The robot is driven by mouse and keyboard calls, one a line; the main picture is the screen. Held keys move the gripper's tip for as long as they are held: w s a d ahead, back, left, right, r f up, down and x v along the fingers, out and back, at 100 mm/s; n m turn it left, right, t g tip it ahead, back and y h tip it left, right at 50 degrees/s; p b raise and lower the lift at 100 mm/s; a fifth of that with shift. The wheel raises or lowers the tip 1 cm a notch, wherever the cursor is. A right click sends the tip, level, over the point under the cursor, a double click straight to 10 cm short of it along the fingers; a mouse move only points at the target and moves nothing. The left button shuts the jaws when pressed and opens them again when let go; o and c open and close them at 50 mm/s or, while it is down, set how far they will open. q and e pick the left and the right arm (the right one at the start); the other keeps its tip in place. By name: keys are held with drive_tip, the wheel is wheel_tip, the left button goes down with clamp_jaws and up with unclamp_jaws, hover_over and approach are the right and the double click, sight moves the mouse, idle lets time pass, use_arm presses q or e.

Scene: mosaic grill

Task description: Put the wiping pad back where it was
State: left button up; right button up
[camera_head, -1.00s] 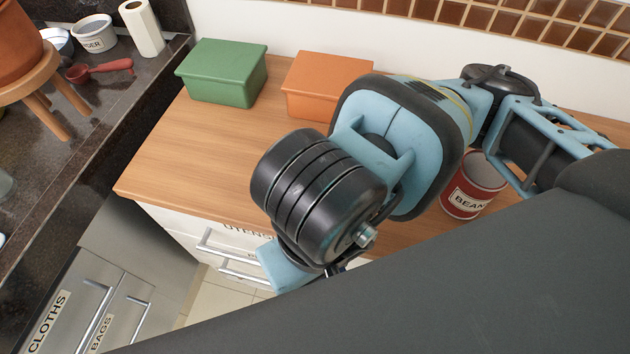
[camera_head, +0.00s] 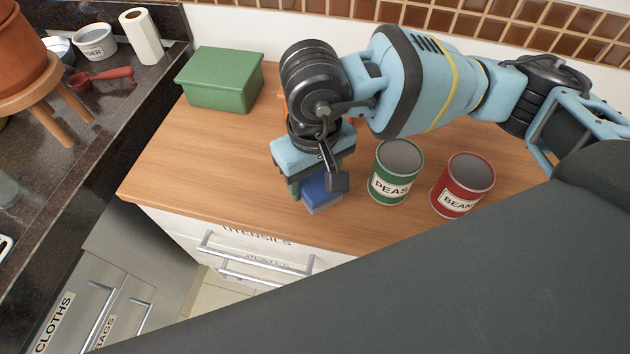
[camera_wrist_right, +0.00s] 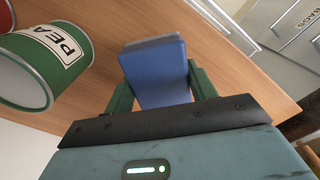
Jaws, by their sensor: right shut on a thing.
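The wiping pad is a blue block with a grey face (camera_wrist_right: 155,72), held between the green fingers of my right gripper (camera_wrist_right: 160,92) in the right wrist view. In the head view my right gripper (camera_head: 316,186) points down over the wooden counter, left of the green PEAS can, with the blue pad (camera_head: 323,193) at its fingertips. I cannot tell whether the pad touches the counter. My left gripper is not in view.
The PEAS can (camera_head: 397,172) and red BEANS can (camera_head: 463,185) stand right of the pad. A green box (camera_head: 222,80) stands at the back left; an orange box (camera_head: 282,101) is mostly hidden behind my arm. The wooden counter (camera_head: 200,150) is clear to the left.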

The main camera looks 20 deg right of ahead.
sight(315, 185)
drive_tip(key=shift+w+d+f, duration=0.15)
drive_tip(key=shift+w+d, duration=0.1)
drive_tip(key=shift+w, duration=0.15)
wheel_tip(315, 185, down, 3)
drive_tip(key=shift+f+p, duration=0.15)
drive_tip(key=shift+p, duration=0.15)
drive_tip(key=shift+f, duration=0.15)
drive_tip(key=o, duration=1)
drive_tip(key=shift+c, duration=0.2)
